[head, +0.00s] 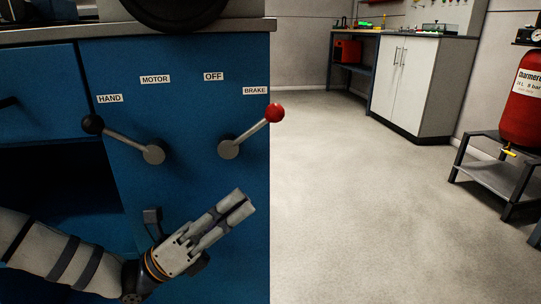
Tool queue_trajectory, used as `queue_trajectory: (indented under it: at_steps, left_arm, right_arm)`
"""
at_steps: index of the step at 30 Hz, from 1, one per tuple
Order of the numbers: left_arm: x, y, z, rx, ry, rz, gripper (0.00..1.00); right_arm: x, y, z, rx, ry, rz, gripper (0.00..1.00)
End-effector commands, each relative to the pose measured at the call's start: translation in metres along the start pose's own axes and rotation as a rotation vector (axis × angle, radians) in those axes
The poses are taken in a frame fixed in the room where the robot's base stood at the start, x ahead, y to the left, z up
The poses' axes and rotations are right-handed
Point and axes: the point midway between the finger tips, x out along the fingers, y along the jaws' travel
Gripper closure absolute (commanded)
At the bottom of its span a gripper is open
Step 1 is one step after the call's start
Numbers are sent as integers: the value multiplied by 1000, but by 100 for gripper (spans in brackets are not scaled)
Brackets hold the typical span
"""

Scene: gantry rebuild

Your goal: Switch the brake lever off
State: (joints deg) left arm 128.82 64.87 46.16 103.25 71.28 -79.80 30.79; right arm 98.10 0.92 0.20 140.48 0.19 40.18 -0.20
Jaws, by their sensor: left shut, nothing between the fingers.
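The brake lever (252,131) is a metal rod with a red ball knob (275,113) on a round grey hub (229,149). It tilts up to the right, with its knob just below the BRAKE label (255,90). The OFF label (214,76) is above and left of the knob. My left gripper (242,203) is shut and empty, below the hub and apart from the lever, pointing up to the right. My right gripper is out of view.
A second lever with a black knob (93,124) tilts up-left toward the HAND label (110,98) on the same blue cabinet (190,110). Open floor (350,190) lies to the right. A red tank (525,100) stands on a metal stand at the far right.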

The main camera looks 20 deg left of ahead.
Motion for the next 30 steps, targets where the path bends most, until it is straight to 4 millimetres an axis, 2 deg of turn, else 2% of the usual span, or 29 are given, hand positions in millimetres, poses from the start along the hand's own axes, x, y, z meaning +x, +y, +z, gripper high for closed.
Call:
queue_trajectory:
  at_steps: [5,15,18,22,30]
  left_arm:
    - [25,-2,0,-1,0,-6,100]
    - [99,-1,-2,-2,2,-6,100]
    - [104,-1,16,4,0,-2,100]
    - [108,-1,31,1,2,-2,100]
    - [109,-1,38,-1,3,-1,100]
  right_arm:
    - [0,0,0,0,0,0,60]
    - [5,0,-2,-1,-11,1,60]
    - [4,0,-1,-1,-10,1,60]
    - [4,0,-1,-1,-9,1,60]
    - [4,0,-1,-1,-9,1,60]
